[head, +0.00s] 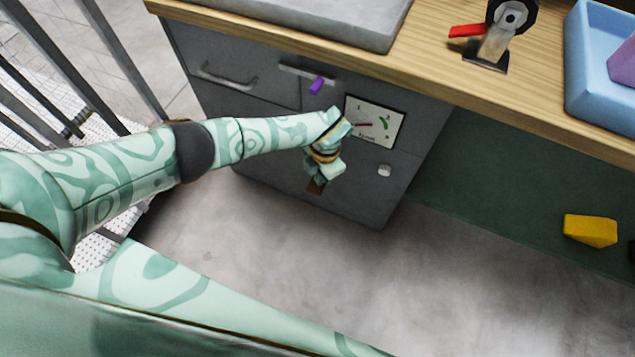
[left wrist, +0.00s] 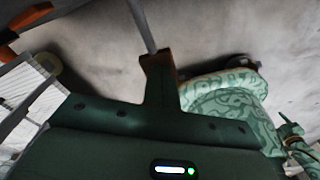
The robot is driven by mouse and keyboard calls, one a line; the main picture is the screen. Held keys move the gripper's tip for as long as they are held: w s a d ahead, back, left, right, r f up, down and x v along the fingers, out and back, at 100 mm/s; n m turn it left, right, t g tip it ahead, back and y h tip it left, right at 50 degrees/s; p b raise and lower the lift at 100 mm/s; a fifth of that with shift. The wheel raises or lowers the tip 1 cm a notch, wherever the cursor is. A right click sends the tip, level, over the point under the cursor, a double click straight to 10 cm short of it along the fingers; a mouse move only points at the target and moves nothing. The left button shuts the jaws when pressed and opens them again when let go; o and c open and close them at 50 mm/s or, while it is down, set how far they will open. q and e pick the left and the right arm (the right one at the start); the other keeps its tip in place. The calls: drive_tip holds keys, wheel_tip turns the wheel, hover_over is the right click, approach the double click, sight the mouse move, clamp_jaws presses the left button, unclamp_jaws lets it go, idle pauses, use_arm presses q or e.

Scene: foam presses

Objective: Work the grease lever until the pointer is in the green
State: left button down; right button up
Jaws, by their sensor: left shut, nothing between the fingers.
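The gauge (head: 375,122) is a pale square plate on the grey cabinet front. Its red pointer lies toward the left, apart from the green arc at the right of the dial. A purple grip (head: 317,85) sticks out just up and left of the gauge; I cannot tell whether it is the grease lever's end. My left gripper (head: 317,186) is shut and empty, below and left of the gauge. Its closed fingers (left wrist: 159,68) also show in the left wrist view, with a grey rod (left wrist: 141,24) beyond them; I cannot tell whether they touch.
The wooden worktop (head: 420,75) overhangs the cabinet (head: 245,120). A red-handled tool (head: 495,45) and a blue tray (head: 590,85) stand on it. A white knob (head: 384,170) sits below the gauge. A yellow block (head: 590,231) is at the right. Open floor (head: 440,280) lies in front.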

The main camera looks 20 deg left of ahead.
drive_tip(key=shift+d, duration=0.15)
use_arm(q)
drive_tip(key=shift+f+b, duration=1.4)
drive_tip(key=shift+f, duration=0.9)
drive_tip(key=shift+r, duration=0.1)
use_arm(e)
drive_tip(key=shift+s+f, duration=0.35)
drive_tip(key=shift+f, duration=0.2)
drive_tip(key=shift+s+f, duration=0.3)
drive_tip(key=shift+f, duration=0.2)
drive_tip(key=shift+a, duration=0.2)
